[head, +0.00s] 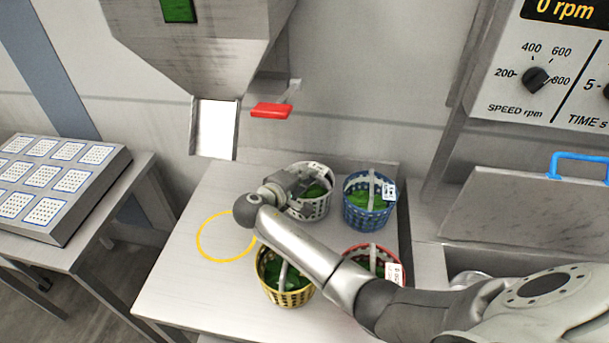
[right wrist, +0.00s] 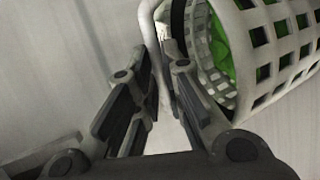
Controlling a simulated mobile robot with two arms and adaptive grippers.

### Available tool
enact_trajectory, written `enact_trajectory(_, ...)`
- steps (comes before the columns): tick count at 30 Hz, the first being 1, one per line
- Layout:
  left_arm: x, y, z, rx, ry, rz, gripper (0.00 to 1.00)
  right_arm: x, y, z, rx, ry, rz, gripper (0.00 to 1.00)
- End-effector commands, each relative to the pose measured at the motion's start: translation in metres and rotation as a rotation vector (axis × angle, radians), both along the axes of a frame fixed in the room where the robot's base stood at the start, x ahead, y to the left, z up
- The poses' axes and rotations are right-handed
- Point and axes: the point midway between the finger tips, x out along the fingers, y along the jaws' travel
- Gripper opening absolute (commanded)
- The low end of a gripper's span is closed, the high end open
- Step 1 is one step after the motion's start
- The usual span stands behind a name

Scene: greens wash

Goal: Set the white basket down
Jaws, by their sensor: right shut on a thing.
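The white basket (head: 319,208) with green leaves inside is at the back of the table in the head view, left of the blue basket. My right gripper (head: 297,184) reaches it from the left and is shut on its handle. In the right wrist view the fingers (right wrist: 166,75) close on the white handle, with the basket's lattice wall (right wrist: 262,45) to the right. Whether its base touches the table cannot be told. My left gripper is not in view.
A blue basket (head: 369,219) stands close on the right. A yellow basket (head: 285,294) and a red basket (head: 352,251) stand nearer, the red partly hidden by my arm. A yellow ring (head: 200,239) marks bare table on the left. A chute (head: 214,128) and red lever (head: 271,111) hang above.

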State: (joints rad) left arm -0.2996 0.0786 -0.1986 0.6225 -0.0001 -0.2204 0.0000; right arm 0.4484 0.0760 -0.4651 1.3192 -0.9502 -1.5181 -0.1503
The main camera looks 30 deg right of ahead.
Motion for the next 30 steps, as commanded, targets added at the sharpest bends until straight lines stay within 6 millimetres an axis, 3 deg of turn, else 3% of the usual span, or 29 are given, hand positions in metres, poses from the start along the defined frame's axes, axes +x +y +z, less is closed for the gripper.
enact_trajectory(4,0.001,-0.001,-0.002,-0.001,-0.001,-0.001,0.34,0.000,0.000,-0.001,-0.002,-0.002,0.000,0.00)
enact_trajectory(5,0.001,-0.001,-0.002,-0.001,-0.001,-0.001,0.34,0.000,0.000,-0.002,0.000,0.000,0.000,0.12)
enact_trajectory(9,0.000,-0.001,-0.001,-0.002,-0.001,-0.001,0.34,0.000,0.000,-0.002,0.000,0.000,0.000,0.30)
enact_trajectory(20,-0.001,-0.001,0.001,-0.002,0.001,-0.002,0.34,0.000,0.000,0.001,0.000,0.000,0.000,0.31)
enact_trajectory(25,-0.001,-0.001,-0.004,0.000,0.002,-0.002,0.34,-0.009,0.017,0.006,0.002,-0.001,0.002,0.31)
enact_trajectory(30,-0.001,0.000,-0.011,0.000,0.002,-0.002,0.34,-0.027,0.048,0.018,0.005,-0.002,0.004,0.31)
